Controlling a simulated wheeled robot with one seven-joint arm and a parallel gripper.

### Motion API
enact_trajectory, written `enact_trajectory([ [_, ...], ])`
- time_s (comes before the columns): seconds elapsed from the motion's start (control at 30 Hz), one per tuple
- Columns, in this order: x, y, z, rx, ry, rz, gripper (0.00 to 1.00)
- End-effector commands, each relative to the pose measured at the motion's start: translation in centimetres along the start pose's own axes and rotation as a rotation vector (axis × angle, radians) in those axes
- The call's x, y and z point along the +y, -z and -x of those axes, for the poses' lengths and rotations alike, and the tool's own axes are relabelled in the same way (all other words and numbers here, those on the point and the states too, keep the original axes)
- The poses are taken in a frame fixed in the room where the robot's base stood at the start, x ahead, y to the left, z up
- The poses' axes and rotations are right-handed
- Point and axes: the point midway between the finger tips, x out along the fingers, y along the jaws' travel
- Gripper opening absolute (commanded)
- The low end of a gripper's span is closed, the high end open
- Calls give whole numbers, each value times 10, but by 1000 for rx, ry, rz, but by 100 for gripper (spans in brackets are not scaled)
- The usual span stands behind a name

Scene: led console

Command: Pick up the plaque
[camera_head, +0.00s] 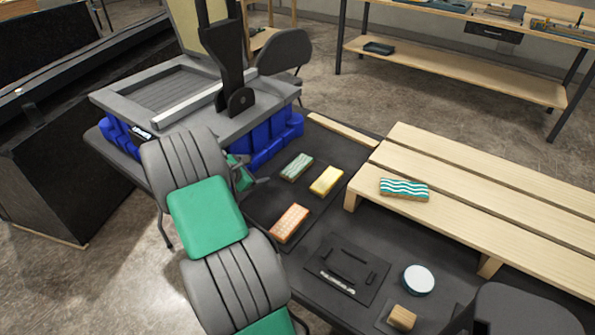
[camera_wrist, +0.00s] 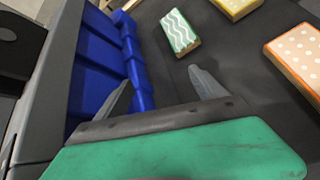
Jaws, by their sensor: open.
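Several flat patterned blocks could be the plaque; I cannot tell which one is meant. On the dark mat lie a green one with pale wavy lines (camera_head: 297,167), a yellow one (camera_head: 327,180) and an orange one with pale dots (camera_head: 289,223). A teal-and-white wavy one (camera_head: 404,189) lies on the wooden slatted platform. My gripper (camera_wrist: 162,76) is open and empty, its fingers spread over bare dark surface. In the wrist view, the green wavy block (camera_wrist: 180,32) is beyond the fingertips, the yellow (camera_wrist: 236,6) and orange (camera_wrist: 297,58) ones farther right.
Blue bins (camera_head: 268,143) under a grey press (camera_head: 180,88) stand close left of my gripper. The slatted wooden platform (camera_head: 450,165) is to the right. A black fixture (camera_head: 347,268), a round white-topped item (camera_head: 418,280) and a small wooden block (camera_head: 402,317) are nearer the front.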

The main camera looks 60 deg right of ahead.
Motion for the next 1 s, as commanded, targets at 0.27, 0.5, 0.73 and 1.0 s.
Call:
enact_trajectory([
  [0.27, -53, -41, -91, -226, 80, 433, 80],
  [0.5, -54, -47, -124, -224, 80, 436, 80],
  [0.73, -54, -54, -159, -224, 78, 435, 80],
  [1.0, -53, -54, -161, -223, 76, 434, 76],
])
